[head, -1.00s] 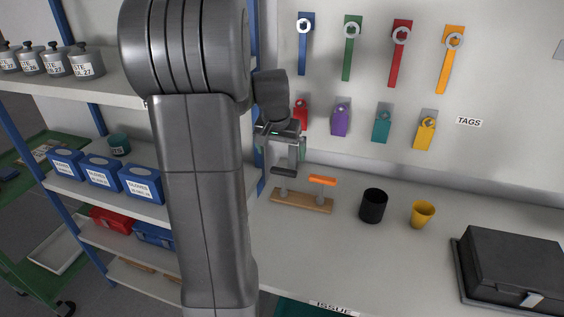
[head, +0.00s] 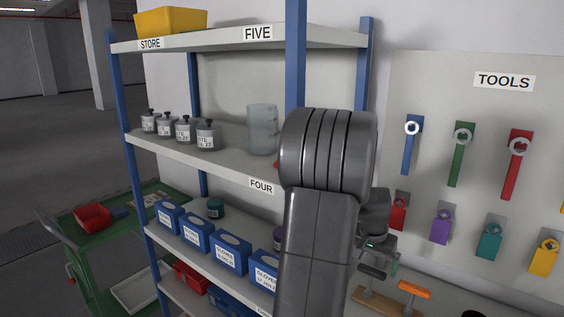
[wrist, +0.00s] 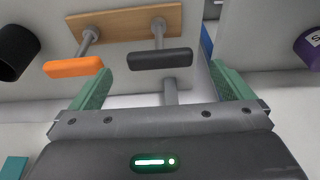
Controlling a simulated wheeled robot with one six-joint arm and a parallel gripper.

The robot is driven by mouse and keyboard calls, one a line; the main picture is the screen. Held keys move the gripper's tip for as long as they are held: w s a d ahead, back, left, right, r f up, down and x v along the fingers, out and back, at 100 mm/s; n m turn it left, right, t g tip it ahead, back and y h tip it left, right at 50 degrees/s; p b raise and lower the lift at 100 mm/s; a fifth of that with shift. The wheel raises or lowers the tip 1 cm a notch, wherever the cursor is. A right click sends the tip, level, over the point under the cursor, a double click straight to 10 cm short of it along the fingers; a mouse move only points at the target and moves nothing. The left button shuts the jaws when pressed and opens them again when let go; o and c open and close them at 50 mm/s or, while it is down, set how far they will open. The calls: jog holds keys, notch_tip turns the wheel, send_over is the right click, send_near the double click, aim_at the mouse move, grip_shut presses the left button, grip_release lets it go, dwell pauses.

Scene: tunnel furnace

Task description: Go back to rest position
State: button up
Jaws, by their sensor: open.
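My gripper (wrist: 163,88) is open, with its two green fingers spread wide and nothing between them in the wrist view. In the head view my gripper (head: 378,258) shows partly behind my arm, in front of the tool board and above the bench. A wooden stand (wrist: 130,22) with two pegs lies beyond the fingers. One peg carries an orange bar (wrist: 74,66) and the other a black bar (wrist: 160,59). The stand also shows in the head view (head: 385,303), low beside my arm, with its orange bar (head: 414,289). My arm hides part of the shelf and bench.
A blue-posted shelf (head: 225,150) stands left of my arm with canisters (head: 208,135), a glass jar (head: 262,130) and blue boxes (head: 229,253). A green cart (head: 85,240) is farther left. The tool board (head: 470,110) holds hanging tools and tags. A black cup (wrist: 17,52) is near the stand.

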aim_at(372, 270)
jog(key=x, duration=0.7)
jog(key=shift+f+p, duration=0.25)
jog(key=shift+p, duration=0.1)
jog(key=shift+d+r, duration=0.1)
jog(key=shift+r, duration=0.15)
jog(key=shift+s, duration=0.1)
